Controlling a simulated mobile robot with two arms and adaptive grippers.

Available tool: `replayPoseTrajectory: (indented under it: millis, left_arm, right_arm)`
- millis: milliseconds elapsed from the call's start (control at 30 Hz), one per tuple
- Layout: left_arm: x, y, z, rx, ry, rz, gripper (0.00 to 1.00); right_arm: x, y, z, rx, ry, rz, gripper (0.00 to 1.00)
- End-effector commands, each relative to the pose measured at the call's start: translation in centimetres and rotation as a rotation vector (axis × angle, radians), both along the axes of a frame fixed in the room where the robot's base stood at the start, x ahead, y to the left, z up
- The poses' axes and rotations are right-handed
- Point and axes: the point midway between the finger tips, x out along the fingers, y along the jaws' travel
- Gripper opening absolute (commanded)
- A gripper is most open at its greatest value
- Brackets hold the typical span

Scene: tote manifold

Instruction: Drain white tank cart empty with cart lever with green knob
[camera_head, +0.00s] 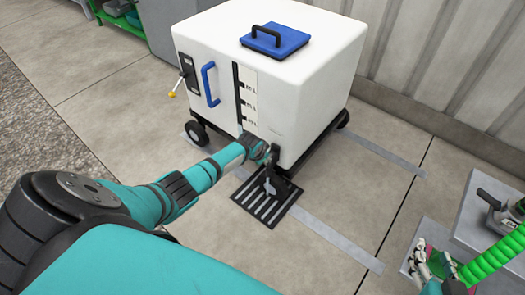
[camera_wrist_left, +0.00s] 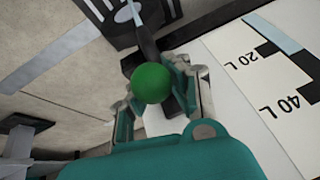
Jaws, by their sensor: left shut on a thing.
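The white tank cart (camera_head: 205,45) stands on the concrete floor, with a blue lid on top and a level gauge (camera_head: 248,95) on its front. My left gripper (camera_head: 264,154) is at the cart's lower front corner. In the left wrist view its fingers are shut on the green knob (camera_wrist_left: 152,83) of the dark cart lever (camera_wrist_left: 143,38). The black outlet (camera_head: 271,182) is above a slotted floor drain (camera_head: 262,211). A pale patch shows at the outlet; I cannot tell if it is liquid. My right gripper (camera_head: 432,263) is apart from the cart and looks open.
A yellow-knobbed lever (camera_head: 173,94) and a blue handle (camera_head: 210,84) are on the cart's front. A green hose (camera_head: 495,258) and a grey unit (camera_head: 480,205) are at the lower right. A corrugated wall (camera_head: 450,70) is behind.

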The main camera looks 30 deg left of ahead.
Motion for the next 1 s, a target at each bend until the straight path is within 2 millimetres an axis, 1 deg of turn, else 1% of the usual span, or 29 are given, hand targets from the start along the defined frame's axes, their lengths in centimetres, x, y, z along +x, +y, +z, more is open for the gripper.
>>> replayPoseTrajectory:
  millis: [33,200,333,867,900,1000]
  left_arm:
    - [0.0,-0.6,0.1,-0.004,0.027,-0.004,0.00]
    - [0.2,-0.6,0.4,0.001,0.097,-0.004,0.00]
    - [0.3,-0.6,0.5,0.003,0.129,-0.005,0.00]
    - [0.3,-0.6,0.5,0.003,0.149,-0.004,0.00]
    - [0.3,-0.6,0.5,0.004,0.148,-0.005,0.18]
    - [0.4,-0.5,0.6,0.005,0.146,-0.004,0.31]
  right_arm:
    - [-0.3,-0.1,-0.3,-0.006,0.024,-0.002,0.40]
    - [-0.9,-0.5,-1.2,-0.019,0.081,-0.006,0.40]
    - [-1.1,-0.6,-1.6,-0.025,0.102,-0.008,0.40]
    - [-1.3,-0.6,-1.8,-0.027,0.113,-0.009,0.40]
    - [-1.3,-0.6,-1.8,-0.027,0.113,-0.009,0.40]
    - [-1.3,-0.6,-1.8,-0.027,0.113,-0.009,0.40]
